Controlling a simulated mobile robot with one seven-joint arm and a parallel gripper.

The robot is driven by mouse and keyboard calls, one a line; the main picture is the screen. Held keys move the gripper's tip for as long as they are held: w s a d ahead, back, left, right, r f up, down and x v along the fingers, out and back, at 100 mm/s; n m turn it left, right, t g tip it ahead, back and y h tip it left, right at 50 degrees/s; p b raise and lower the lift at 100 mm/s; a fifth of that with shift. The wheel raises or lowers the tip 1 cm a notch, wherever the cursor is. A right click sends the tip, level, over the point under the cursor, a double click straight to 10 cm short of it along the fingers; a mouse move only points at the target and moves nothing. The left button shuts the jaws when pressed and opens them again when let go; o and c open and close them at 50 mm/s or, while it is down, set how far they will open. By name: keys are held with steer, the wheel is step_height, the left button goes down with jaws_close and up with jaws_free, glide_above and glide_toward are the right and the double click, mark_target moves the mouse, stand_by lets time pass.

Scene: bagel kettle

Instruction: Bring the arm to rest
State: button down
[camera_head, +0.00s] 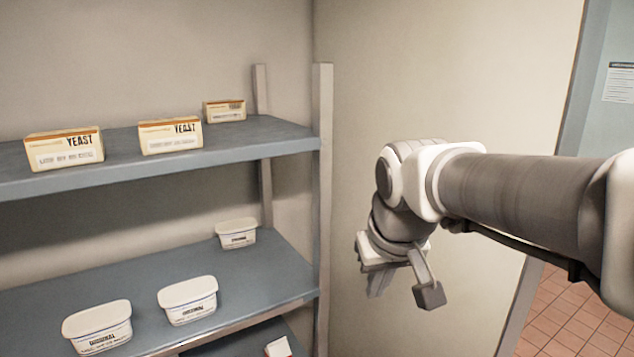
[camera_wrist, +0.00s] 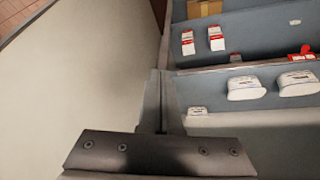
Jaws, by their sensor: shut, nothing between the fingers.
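My gripper (camera_head: 377,290) hangs at the end of my arm, to the right of the shelf unit and in front of the pale wall. Its fingers point down and are shut with nothing held. In the wrist view my gripper (camera_wrist: 161,76) shows its fingers together at the middle, beside the shelf's end. My arm reaches in from the right edge of the head view, with the wrist bent downward.
A grey shelf unit (camera_head: 225,140) stands at left. Yeast boxes (camera_head: 170,136) sit on its upper shelf and white tubs (camera_head: 188,300) on the lower. Its end post (camera_head: 323,180) is near my gripper. A doorway with a tiled floor (camera_head: 570,315) is at right.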

steer(key=s+d+f+m, duration=0.1)
steer(key=s+d+f, duration=0.1)
steer(key=s, duration=0.4)
steer(key=s+d+f+m, duration=0.1)
steer(key=s+d+f, duration=0.1)
steer(key=s, duration=0.5)
steer(key=shift+s+d+t, duration=0.3)
steer(key=shift+d, duration=0.3)
steer(key=shift+f, duration=0.1)
